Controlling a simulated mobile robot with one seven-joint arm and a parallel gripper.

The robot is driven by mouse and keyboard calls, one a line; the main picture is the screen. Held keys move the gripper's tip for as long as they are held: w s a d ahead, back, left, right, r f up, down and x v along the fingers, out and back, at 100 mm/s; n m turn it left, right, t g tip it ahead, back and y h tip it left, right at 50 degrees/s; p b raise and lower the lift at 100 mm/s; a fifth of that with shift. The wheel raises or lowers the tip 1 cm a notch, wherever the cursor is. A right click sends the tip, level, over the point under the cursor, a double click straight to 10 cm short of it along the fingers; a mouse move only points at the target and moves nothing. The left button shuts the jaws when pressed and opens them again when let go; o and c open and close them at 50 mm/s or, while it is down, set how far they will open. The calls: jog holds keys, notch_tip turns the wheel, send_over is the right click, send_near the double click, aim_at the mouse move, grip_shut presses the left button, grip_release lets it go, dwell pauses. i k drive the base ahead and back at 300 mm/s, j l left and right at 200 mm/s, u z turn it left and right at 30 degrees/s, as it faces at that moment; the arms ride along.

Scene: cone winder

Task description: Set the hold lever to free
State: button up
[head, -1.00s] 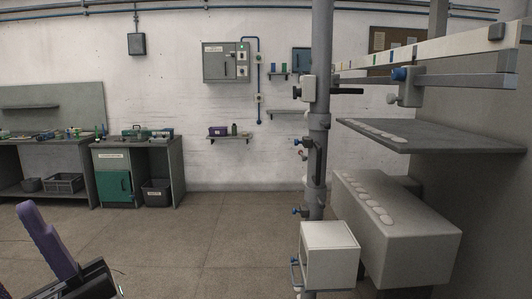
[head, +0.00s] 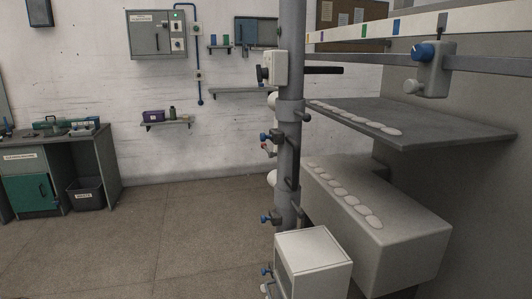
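A grey vertical post (head: 290,150) stands right of the middle in the head view. A white box (head: 279,68) is fixed on it near the top, with a black bar (head: 322,70) pointing right, roughly level. This bar may be the hold lever, but I see no readable label for it. Lower on the post are small blue-knobbed fittings (head: 268,137) and a dark upright bar (head: 294,182). A grey block with a blue knob (head: 424,52) hangs on the rail at the upper right. My gripper is not in view.
A grey shelf (head: 440,125) and a big grey block (head: 400,228) with pale discs jut out right of the post. A white box (head: 314,262) sits low at the post. A workbench (head: 70,150) stands at the left. The floor (head: 170,235) between is clear.

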aim_at(271, 155)
jog(key=i+j, duration=0.1)
jog(key=j, duration=0.3)
jog(key=i+j, duration=0.1)
jog(key=j, duration=0.35)
jog(key=i+j, duration=0.15)
jog(key=j, duration=0.25)
jog(key=i+j+z, duration=0.1)
jog(key=j, duration=0.3)
jog(key=i+j, duration=0.35)
jog(key=i+j+z, duration=0.1)
jog(key=i+j, duration=0.25)
jog(key=j, duration=0.15)
jog(key=i+j, duration=0.15)
jog(key=i, duration=0.2)
jog(key=i+j, duration=0.15)
jog(key=i, duration=0.25)
jog(key=i+j, duration=0.15)
jog(key=i, duration=0.2)
